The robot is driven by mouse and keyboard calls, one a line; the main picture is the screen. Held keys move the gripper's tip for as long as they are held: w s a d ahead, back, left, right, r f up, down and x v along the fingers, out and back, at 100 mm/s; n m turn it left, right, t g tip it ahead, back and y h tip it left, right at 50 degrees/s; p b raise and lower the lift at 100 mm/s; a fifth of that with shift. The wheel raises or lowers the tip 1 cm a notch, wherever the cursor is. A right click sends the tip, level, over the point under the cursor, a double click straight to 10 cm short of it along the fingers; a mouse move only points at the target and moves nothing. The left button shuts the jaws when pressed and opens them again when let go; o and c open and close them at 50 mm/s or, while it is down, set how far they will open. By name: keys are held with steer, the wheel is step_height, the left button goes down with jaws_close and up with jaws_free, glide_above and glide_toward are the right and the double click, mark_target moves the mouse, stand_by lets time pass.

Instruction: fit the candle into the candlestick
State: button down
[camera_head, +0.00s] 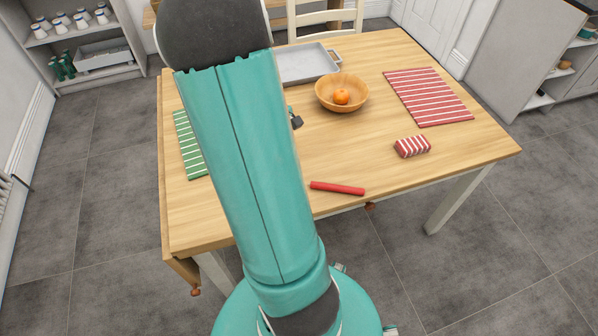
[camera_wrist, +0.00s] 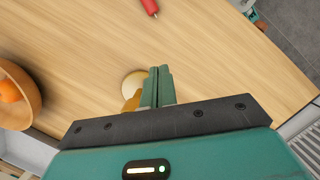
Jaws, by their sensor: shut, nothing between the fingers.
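The red candle (camera_head: 337,187) lies on its side near the front edge of the wooden table. Its end shows at the top of the wrist view (camera_wrist: 150,6), apart from my gripper. My gripper (camera_wrist: 158,72) is shut and empty above the table. A pale round piece (camera_wrist: 133,82) with a golden-brown part (camera_wrist: 131,103) shows just left of and partly behind the fingers; it may be the candlestick, but I cannot tell surely, nor whether the fingers touch it. In the head view my arm hides that spot and most of my gripper.
The wooden table (camera_head: 350,135) holds a bowl (camera_head: 327,95) with an orange, a grey tray (camera_head: 300,66), a red striped mat (camera_head: 428,97), a red striped bundle (camera_head: 412,146) and a green striped mat (camera_head: 190,150). The tabletop around the candle is clear.

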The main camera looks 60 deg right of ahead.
mark_target(317, 184)
steer(key=x, duration=0.9)
steer(key=shift+s+f, duration=0.15)
steer(key=s, duration=0.3)
steer(key=shift+s+f, duration=0.15)
steer(key=shift+f, duration=0.15)
steer(key=shift+s, duration=0.4)
steer(key=s, duration=0.3)
steer(key=shift+s, duration=0.4)
steer(key=shift+w, duration=0.1)
